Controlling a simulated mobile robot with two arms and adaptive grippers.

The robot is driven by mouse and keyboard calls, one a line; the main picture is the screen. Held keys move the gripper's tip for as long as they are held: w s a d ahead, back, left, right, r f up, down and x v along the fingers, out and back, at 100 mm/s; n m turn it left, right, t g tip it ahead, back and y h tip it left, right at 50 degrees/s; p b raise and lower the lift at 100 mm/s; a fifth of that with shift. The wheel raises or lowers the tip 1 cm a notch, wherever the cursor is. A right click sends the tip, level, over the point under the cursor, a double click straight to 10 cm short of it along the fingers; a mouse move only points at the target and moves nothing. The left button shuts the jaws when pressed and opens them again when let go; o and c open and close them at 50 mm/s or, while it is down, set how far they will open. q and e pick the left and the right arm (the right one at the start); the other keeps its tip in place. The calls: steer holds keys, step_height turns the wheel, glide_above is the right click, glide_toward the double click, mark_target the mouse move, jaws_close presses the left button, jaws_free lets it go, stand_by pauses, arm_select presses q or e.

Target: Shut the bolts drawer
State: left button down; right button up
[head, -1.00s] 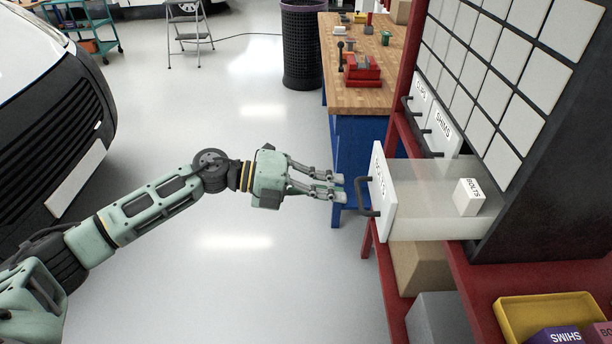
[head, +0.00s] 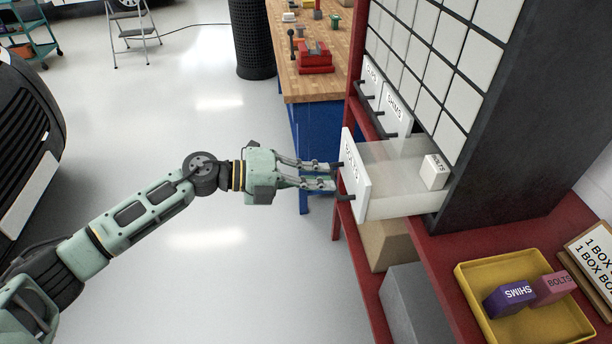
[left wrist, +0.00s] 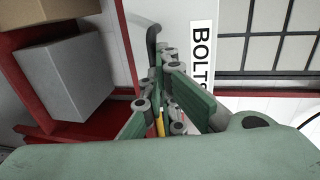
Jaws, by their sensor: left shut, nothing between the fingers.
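The bolts drawer (head: 362,192) stands open from the dark cabinet, its white front labelled BOLTS facing left. A small white box labelled BOLTS (head: 434,172) sits inside near the cabinet. My left gripper (head: 335,175) is shut and empty, its fingertips at the drawer's dark handle (head: 344,182); whether they touch the handle or the front is unclear. The left wrist view shows the fingers (left wrist: 168,95) close to the drawer front's label (left wrist: 201,55), with the handle (left wrist: 152,45) beside them. My right gripper is not in view.
The shims drawer (head: 396,107) and another drawer beside it appear closed. A yellow tray (head: 467,292) with a purple SHIMS box and a pink BOLTS box lies on the red bench at right. A wooden-topped workbench (head: 325,80) stands behind.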

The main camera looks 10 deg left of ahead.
arm_select(q)
steer(key=p, duration=0.2)
glide_above(390, 186)
steer(key=shift+r, duration=0.1)
stand_by(0.4)
